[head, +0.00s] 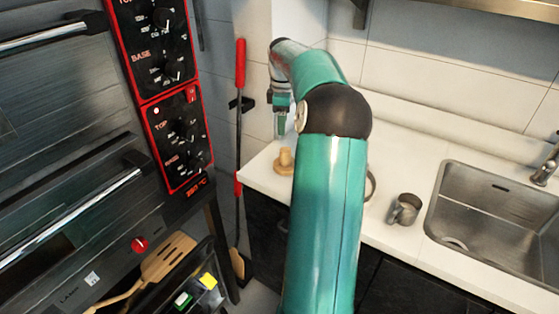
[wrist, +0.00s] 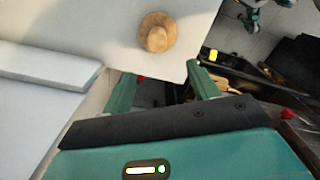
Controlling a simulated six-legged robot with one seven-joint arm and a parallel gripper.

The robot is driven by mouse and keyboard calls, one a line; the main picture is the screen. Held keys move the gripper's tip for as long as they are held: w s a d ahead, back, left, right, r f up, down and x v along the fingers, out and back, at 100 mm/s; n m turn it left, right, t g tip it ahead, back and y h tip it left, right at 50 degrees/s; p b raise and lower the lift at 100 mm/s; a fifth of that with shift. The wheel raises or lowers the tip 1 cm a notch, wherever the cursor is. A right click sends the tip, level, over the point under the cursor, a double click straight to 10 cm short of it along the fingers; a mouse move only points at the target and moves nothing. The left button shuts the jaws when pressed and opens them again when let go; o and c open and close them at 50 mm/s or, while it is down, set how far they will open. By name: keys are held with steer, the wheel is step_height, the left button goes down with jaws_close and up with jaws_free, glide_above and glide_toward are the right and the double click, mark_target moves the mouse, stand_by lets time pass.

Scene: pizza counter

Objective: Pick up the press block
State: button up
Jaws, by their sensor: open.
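The press block (head: 285,162) is a small wooden disc with a round upright handle. It stands on the white counter near its left end. In the wrist view the press block (wrist: 157,33) shows from above, near the counter's edge, beyond my fingers. My gripper (head: 281,122) is above the counter, a little above and behind the block in the head view. In the wrist view my gripper (wrist: 158,88) has its two green fingers apart with nothing between them. The block lies outside the fingers and does not touch them.
The white counter (head: 385,250) also bears a metal cup (head: 404,209) beside a steel sink (head: 500,205). A red-handled tool (head: 240,70) leans by the wall. An oven (head: 70,130) with red-framed dials stands at the left. A wooden spatula (head: 165,258) lies below it.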

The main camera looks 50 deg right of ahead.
mark_target(286, 150)
steer(key=f, duration=0.8)
steer(key=shift+d, duration=0.2)
steer(key=shift+s+f, duration=0.3)
steer(key=shift+f, duration=0.1)
steer(key=f, duration=0.4)
steer(key=shift+s+d+f, duration=0.1)
steer(key=shift+d+f, duration=0.1)
steer(key=shift+f, duration=0.35)
steer(key=c, duration=1.1)
